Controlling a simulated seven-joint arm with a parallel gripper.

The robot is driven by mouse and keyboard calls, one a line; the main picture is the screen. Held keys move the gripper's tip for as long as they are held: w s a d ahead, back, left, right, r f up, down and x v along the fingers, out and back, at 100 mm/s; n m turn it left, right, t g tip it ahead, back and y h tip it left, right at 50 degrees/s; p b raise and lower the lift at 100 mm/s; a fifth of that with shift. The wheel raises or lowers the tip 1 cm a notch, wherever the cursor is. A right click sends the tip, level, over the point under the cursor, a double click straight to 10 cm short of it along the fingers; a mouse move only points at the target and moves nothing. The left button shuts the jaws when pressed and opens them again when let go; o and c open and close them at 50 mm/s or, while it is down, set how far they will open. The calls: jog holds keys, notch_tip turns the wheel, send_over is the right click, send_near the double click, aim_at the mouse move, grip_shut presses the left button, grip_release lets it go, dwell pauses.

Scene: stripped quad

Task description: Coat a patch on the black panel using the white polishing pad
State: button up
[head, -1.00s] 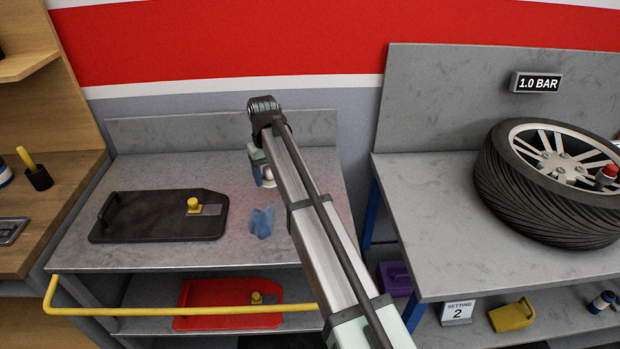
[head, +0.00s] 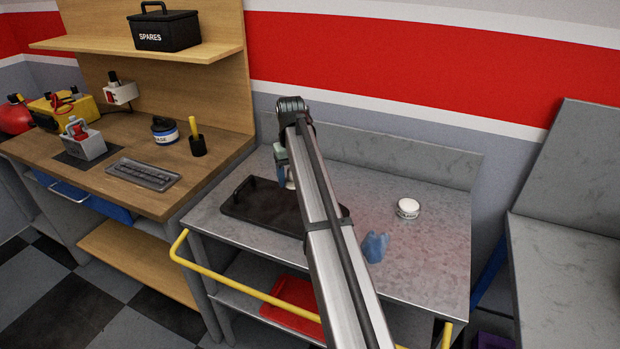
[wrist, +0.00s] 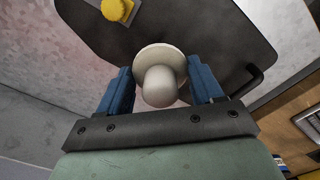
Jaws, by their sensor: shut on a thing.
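The black panel (head: 240,208) lies flat on the grey workbench, partly hidden behind my arm in the head view. It fills much of the wrist view (wrist: 215,45), with a yellow knob (wrist: 118,9) on a grey plate at the top. The white polishing pad (wrist: 160,85) is a pale disc with a rounded grip. My gripper (wrist: 160,70) is shut on that grip between two blue fingers. Whether the pad touches the panel I cannot tell.
A small white tub (head: 408,209) and a blue crumpled glove (head: 375,247) are on the bench right of my arm. A wooden bench (head: 165,200) adjoins on the left.

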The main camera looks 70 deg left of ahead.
aim_at(290, 211)
jog(key=shift+f, duration=3.35)
jog(key=shift+s+a+f, duration=0.65)
jog(key=shift+f, duration=0.05)
jog(key=shift+c, duration=0.4)
jog(key=shift+s+a, duration=2.9)
jog(key=shift+a, duration=0.05)
jog(key=shift+w+d, duration=3.55)
jog(key=shift+d, duration=0.2)
jog(key=shift+s+d, duration=0.8)
jog(key=shift+s, duration=0.15)
jog(key=shift+s+a, duration=0.15)
jog(key=shift+s, duration=0.15)
jog(key=shift+s+a, duration=3.4)
jog(key=shift+a, duration=0.15)
jog(key=shift+w+d, duration=3.55)
jog(key=shift+d, duration=0.2)
jog(key=shift+r, duration=4.1)
